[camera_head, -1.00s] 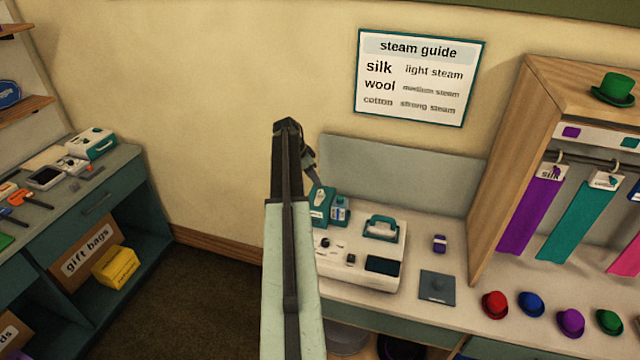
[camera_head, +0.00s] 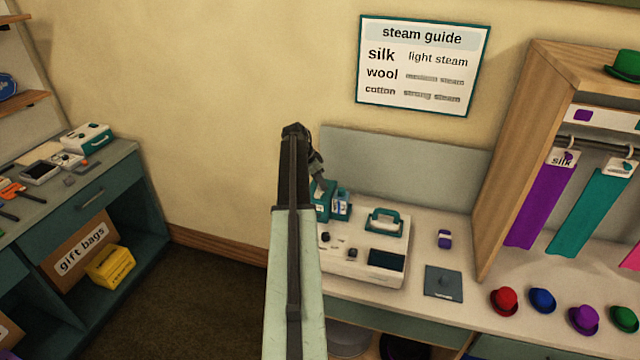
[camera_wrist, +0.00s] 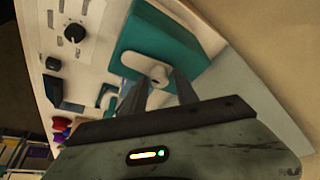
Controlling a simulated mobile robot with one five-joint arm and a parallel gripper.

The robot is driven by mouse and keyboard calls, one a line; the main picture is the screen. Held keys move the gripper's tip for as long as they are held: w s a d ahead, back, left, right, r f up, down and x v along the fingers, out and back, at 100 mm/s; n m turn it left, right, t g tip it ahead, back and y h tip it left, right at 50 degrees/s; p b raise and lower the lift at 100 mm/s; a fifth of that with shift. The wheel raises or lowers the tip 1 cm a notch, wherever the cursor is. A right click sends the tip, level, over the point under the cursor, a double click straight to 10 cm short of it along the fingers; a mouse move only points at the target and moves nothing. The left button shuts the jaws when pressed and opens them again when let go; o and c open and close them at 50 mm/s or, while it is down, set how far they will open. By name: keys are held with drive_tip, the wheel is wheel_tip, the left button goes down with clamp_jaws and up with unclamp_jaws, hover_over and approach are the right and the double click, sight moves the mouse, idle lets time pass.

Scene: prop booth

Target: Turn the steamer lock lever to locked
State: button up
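The steamer (camera_head: 350,262) is a white machine with a teal handle on the counter, right of my arm in the head view. Its white panel with dark knobs (camera_wrist: 78,32) shows at the left of the wrist view. A teal block (camera_wrist: 165,40) carries a pale lever-like part (camera_wrist: 145,66), likely the lock lever; its setting cannot be read. My gripper (camera_wrist: 160,88) is open, with its two dark fingers apart and their tips close to this lever. I cannot tell whether they touch it.
A wooden rack (camera_head: 530,150) stands beyond. The wall is close behind.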

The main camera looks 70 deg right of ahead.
clamp_jaws()
drive_tip(key=shift+d, duration=0.1)
drive_tip(key=shift+n, duration=0.3)
drive_tip(key=shift+s+a+n+t+h, duration=0.1)
drive_tip(key=shift+n+t+h, duration=0.1)
drive_tip(key=shift+n, duration=0.3)
drive_tip(key=shift+a+n+t+h, duration=0.1)
drive_tip(key=shift+n+t, duration=0.1)
drive_tip(key=shift+n, duration=0.3)
drive_tip(key=n+t, duration=0.1)
drive_tip(key=n, duration=0.3)
drive_tip(key=shift+s+t+h, duration=0.15)
drive_tip(key=shift+t+h, duration=0.15)
drive_tip(key=shift+t, duration=0.1)
drive_tip(key=n+t, duration=0.1)
drive_tip(key=n, duration=0.2)
drive_tip(key=n+t, duration=0.1)
drive_tip(key=n, duration=0.1)
drive_tip(key=shift+s+n, duration=0.1)
drive_tip(key=shift+n, duration=0.3)
drive_tip(key=n, duration=0.2)
drive_tip(key=n+t+y, duration=0.1)
drive_tip(key=n, duration=0.2)
drive_tip(key=shift+s+d+t+y, duration=0.1)
drive_tip(key=shift+t+y, duration=0.2)
drive_tip(key=shift+n, duration=0.4)
